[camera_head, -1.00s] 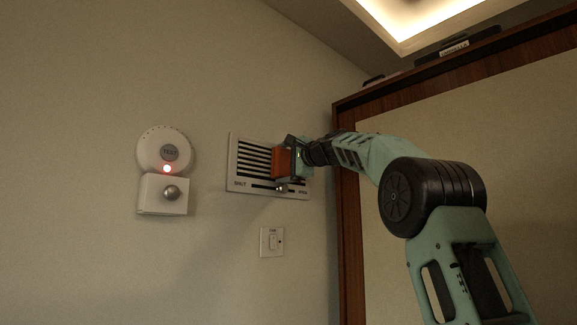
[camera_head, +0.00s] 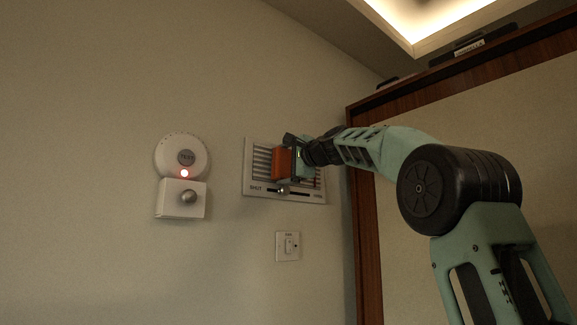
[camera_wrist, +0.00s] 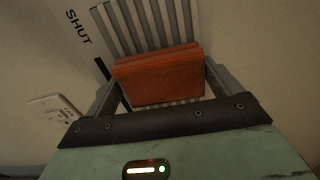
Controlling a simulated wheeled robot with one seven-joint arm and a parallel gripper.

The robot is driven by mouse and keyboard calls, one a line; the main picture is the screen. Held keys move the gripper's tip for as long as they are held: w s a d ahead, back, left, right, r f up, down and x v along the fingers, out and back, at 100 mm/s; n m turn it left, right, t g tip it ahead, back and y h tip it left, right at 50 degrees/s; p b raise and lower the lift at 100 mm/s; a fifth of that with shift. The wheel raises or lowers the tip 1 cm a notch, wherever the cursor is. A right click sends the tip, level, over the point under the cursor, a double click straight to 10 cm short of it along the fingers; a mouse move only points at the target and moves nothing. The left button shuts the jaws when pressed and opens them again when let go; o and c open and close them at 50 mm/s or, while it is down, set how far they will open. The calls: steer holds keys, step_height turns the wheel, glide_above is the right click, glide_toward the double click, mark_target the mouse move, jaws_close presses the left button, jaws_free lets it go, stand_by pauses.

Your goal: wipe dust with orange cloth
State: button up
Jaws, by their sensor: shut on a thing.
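My gripper (camera_head: 284,164) is shut on a folded orange cloth (camera_head: 280,164), held in front of the white wall vent (camera_head: 252,182). In the wrist view the cloth (camera_wrist: 158,76) sits between both fingers, with the vent's grey slats (camera_wrist: 135,20) behind it. I cannot tell whether the cloth touches the slats. The gripper and cloth hide the vent's right middle part. A slider knob (camera_head: 283,190) sits in the slot below the slats, between the SHUT and OPEN labels. No dust can be clearly made out.
A round white TEST alarm (camera_head: 182,150) with a red light is left of the vent, above a white box with a knob (camera_head: 188,197). A wall switch (camera_head: 288,246) is below the vent. A wood-framed panel (camera_head: 362,215) stands close on the right.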

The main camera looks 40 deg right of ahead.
mark_target(261, 163)
steer(key=shift+a+f, duration=0.2)
steer(key=shift+a, duration=0.55)
steer(key=shift+a+f, duration=0.2)
steer(key=shift+a, duration=0.5)
steer(key=shift+s+a+r+p, duration=0.15)
steer(key=shift+a+p, duration=0.05)
steer(key=shift+a, duration=0.65)
steer(key=shift+s+a+r+p, duration=0.1)
steer(key=shift+a+r+p, duration=0.05)
steer(key=shift+a, duration=0.65)
steer(key=shift+s, duration=0.1)
steer(key=shift+s+d+b, duration=0.15)
steer(key=shift+s+b, duration=1.35)
steer(key=shift+s, duration=1.45)
steer(key=s+b, duration=0.1)
steer(key=s, duration=0.2)
steer(key=shift+w+r, duration=0.1)
